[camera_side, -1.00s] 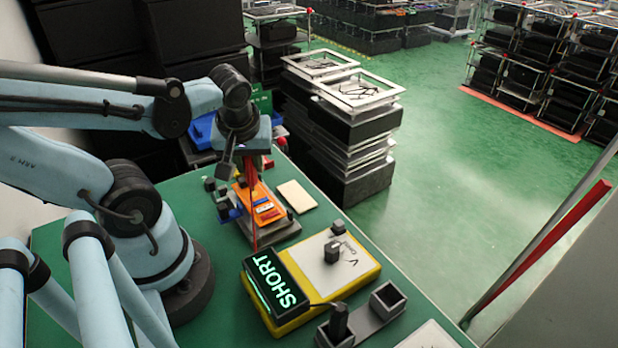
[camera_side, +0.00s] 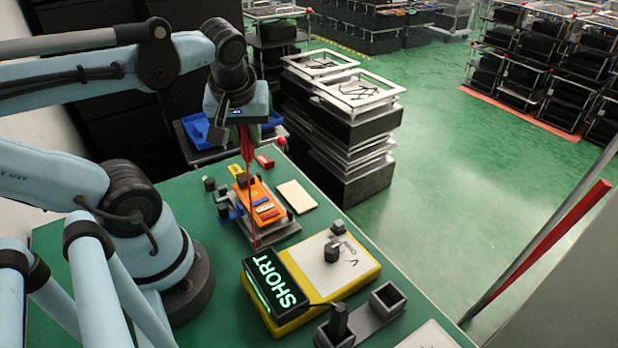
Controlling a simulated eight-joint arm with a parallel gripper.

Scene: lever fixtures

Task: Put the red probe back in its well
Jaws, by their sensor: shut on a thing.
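My gripper (camera_side: 247,122) is shut on the red probe (camera_side: 249,150), which hangs down from the jaws above the orange board. A thin red line runs from the probe down toward the back corner of the meter; I cannot tell the tip from the lead. A grey holder (camera_side: 367,322) at the front right has two square wells. The right well (camera_side: 388,296) looks empty, and a black probe (camera_side: 338,320) stands in the left one. The yellow meter (camera_side: 325,270) has a screen (camera_side: 274,284) reading SHORT and a dark knob (camera_side: 332,251).
An orange board (camera_side: 257,203) lies on a grey fixture with several dark clamps. A pale pad (camera_side: 297,196) lies to its right, and a small red block (camera_side: 264,161) behind it. Stacked dark cases (camera_side: 345,130) stand beyond the green table (camera_side: 215,290).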

